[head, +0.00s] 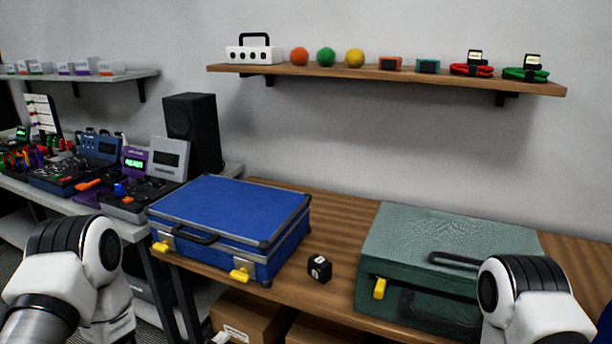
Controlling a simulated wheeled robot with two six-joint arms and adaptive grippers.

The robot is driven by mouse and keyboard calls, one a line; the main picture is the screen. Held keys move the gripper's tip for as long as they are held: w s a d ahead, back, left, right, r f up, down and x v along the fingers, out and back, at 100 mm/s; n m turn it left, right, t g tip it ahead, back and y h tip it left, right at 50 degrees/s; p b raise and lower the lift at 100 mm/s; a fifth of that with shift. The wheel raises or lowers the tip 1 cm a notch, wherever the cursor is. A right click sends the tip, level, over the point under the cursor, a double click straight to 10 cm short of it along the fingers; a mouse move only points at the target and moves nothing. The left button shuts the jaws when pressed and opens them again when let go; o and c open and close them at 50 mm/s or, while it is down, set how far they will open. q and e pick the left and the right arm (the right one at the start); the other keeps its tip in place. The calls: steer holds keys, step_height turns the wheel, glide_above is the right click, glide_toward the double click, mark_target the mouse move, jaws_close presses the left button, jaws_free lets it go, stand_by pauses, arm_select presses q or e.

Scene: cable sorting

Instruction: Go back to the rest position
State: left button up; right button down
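My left arm (78,265) shows at the lower left as white and black links, and its gripper is out of the picture. My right arm (530,300) shows at the lower right, in front of the green case's right part, and its gripper is also out of the picture. A closed blue case (232,212) with yellow latches lies on the wooden table (335,215). A closed green case (440,240) with a dark handle and a visible yellow latch lies to its right. A small black cube (319,268) sits between them.
A wooden wall shelf (390,76) holds a white box, three balls, small boxes and two coiled cables, red and green. A side bench at left carries electronic devices and a black speaker (194,132). Cardboard boxes (255,318) stand under the table.

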arm_select(q)
steer(key=s+a+f+n+g+y, duration=0.1)
steer(key=s+f+n+g+y, duration=0.1)
steer(key=s+f+n+g, duration=0.2)
steer(key=s+a+f+n+g+y+p, duration=0.1)
steer(key=s+f+n+g, duration=0.3)
steer(key=s+n, duration=0.7)
steer(key=s+a+f+n+g+y+p, duration=0.1)
steer(key=s+f+n+g, duration=0.3)
steer(key=s, duration=1)
steer(key=n+g+y, duration=0.1)
steer(key=n+g, duration=0.1)
steer(key=n, duration=0.1)
steer(key=shift+a+f+y, duration=0.3)
arm_select(e)
step_height(320, 180, up, 3)
steer(key=shift+r, duration=0.2)
